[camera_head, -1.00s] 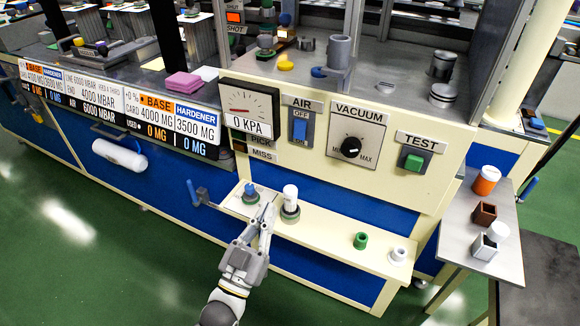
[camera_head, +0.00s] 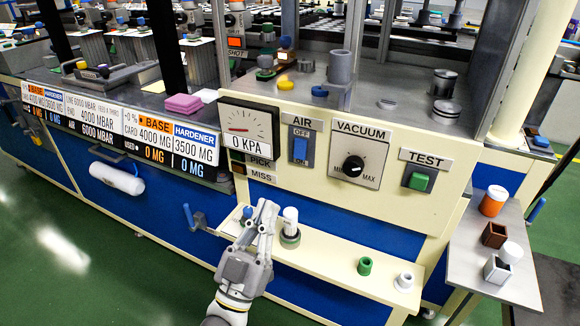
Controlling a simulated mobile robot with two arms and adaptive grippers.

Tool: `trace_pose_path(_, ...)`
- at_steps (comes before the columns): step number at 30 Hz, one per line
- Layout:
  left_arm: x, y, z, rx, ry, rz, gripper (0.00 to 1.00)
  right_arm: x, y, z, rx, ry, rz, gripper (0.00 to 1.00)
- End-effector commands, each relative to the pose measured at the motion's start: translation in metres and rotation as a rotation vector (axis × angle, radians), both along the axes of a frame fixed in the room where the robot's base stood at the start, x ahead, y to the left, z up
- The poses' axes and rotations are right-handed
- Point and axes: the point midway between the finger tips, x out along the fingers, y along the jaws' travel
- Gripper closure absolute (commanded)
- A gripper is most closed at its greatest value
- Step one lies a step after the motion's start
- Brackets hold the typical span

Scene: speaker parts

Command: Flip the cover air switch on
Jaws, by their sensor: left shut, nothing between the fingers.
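The AIR switch (camera_head: 300,149) is a blue rocker on a grey plate of the cream panel, under an AIR label. OFF is printed above the rocker and a partly legible mark lies below it. The gauge (camera_head: 247,128) left of it has its needle toward the left and reads 0 KPA. My left gripper (camera_head: 267,204) is shut and empty, below and left of the switch, in front of the ledge and apart from the panel. It partly hides a blue-topped part (camera_head: 247,212). My right gripper is not in view.
The VACUUM knob (camera_head: 353,166) and green TEST button (camera_head: 418,180) are right of the switch. On the cream ledge (camera_head: 330,252) stand a white cylinder (camera_head: 290,222), a green part (camera_head: 365,266) and a white part (camera_head: 404,281). A blue-handled valve (camera_head: 190,216) juts out at left.

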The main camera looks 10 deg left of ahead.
Motion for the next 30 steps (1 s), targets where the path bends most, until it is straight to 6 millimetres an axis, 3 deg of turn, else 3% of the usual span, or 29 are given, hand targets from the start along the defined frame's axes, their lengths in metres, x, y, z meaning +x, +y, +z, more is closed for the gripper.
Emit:
trace_pose_path(10,0.055,-0.02,0.048,-0.002,-0.005,0.0,1.0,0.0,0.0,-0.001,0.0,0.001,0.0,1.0)
trace_pose_path(18,0.087,-0.032,0.041,-0.002,0.0,0.0,1.0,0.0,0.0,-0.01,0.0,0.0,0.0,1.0)
trace_pose_path(30,0.093,-0.034,0.041,-0.001,0.0,-0.001,1.0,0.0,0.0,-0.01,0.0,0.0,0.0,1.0)
